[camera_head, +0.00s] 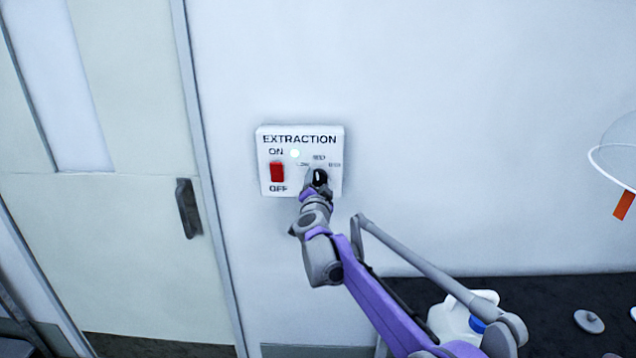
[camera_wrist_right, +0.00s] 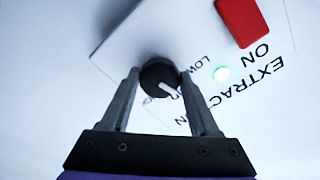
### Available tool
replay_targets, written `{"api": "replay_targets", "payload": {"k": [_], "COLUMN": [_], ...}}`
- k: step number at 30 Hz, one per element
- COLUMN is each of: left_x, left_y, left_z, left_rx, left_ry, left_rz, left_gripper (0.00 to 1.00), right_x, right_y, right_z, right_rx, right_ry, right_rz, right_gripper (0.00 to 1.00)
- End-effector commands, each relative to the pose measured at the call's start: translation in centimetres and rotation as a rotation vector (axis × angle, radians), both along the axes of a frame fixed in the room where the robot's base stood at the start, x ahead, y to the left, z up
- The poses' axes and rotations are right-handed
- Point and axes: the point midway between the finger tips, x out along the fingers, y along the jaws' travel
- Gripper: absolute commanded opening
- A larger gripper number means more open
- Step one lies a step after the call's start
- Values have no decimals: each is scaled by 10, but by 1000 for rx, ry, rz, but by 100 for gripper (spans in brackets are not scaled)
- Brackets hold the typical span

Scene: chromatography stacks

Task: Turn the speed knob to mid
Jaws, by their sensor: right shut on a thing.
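The speed knob (camera_head: 321,176) is a round black dial on the white EXTRACTION panel (camera_head: 269,147) on the wall. In the right wrist view the knob (camera_wrist_right: 158,74) has a white pointer line slanting down and right, roughly toward the middle of the small labels. LOW reads there; the other labels are partly hidden and blurred. My right gripper (camera_head: 316,183) reaches up to the panel. In the wrist view its two fingers (camera_wrist_right: 160,79) are shut on the knob, one on each side. My left gripper is not in view.
A red ON/OFF rocker switch (camera_head: 277,172) sits left of the knob, with a lit white-green lamp (camera_wrist_right: 221,74) near it. A door with a dark handle (camera_head: 188,208) is at left. A dark bench (camera_head: 546,290) at lower right holds a white jug (camera_head: 452,321).

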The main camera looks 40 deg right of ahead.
Motion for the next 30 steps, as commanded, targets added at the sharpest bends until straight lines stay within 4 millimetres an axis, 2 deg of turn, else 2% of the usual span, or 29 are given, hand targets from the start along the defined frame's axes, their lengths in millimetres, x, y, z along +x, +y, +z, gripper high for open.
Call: {"api": "replay_targets", "payload": {"k": [12, 30], "left_x": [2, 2], "left_y": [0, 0], "left_z": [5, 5], "left_rx": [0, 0], "left_ry": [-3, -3], "left_rz": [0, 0], "left_gripper": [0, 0], "right_x": [0, 0], "right_y": [0, 0], "right_z": [1, 1], "right_rx": [165, 194], "right_ry": [-140, -164], "right_rz": [-1, -1], "right_gripper": [6, 6]}}
